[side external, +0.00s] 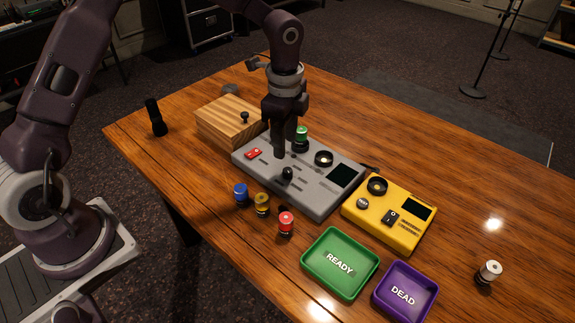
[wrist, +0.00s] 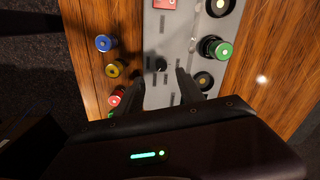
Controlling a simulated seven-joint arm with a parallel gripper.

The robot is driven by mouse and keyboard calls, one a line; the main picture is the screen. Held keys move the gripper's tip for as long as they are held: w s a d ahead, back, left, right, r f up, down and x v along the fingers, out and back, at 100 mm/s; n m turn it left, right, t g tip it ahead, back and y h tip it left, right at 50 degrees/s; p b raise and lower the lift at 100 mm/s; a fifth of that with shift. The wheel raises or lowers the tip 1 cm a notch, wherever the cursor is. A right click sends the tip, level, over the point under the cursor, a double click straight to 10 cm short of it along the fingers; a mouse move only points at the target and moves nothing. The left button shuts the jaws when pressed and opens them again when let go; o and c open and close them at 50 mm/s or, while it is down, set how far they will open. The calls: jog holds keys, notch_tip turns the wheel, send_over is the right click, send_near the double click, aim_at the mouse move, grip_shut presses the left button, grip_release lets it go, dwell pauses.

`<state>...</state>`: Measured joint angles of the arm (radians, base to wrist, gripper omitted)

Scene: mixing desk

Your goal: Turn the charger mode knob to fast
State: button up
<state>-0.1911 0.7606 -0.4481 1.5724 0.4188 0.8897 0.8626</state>
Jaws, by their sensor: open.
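The grey charger (side external: 318,198) lies on the wooden desk. Its black knob (side external: 287,174) stands on its near side; it also shows in the wrist view (wrist: 161,65). A green cell (side external: 301,134) sits in a socket on the charger, also visible in the wrist view (wrist: 216,48). My gripper (side external: 280,151) points down above the charger. In the wrist view its open fingers (wrist: 160,76) lie left and right of the knob, which appears between the tips. I see no contact. The knob's setting and labels are too small to read.
Blue (side external: 241,194), yellow (side external: 262,204) and red (side external: 286,222) cells stand in front of the charger. A yellow device (side external: 370,225), green READY tray (side external: 313,268) and purple DEAD tray (side external: 386,304) lie right. A wooden box (side external: 222,117) is left. A white-topped cell (side external: 489,271) stands far right.

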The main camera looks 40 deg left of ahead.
aim_at(287, 170)
jog(key=f, duration=0.8)
jog(key=shift+w+d+f, duration=0.1)
jog(key=shift+w+f, duration=0.15)
jog(key=shift+f, duration=0.1)
grip_shut()
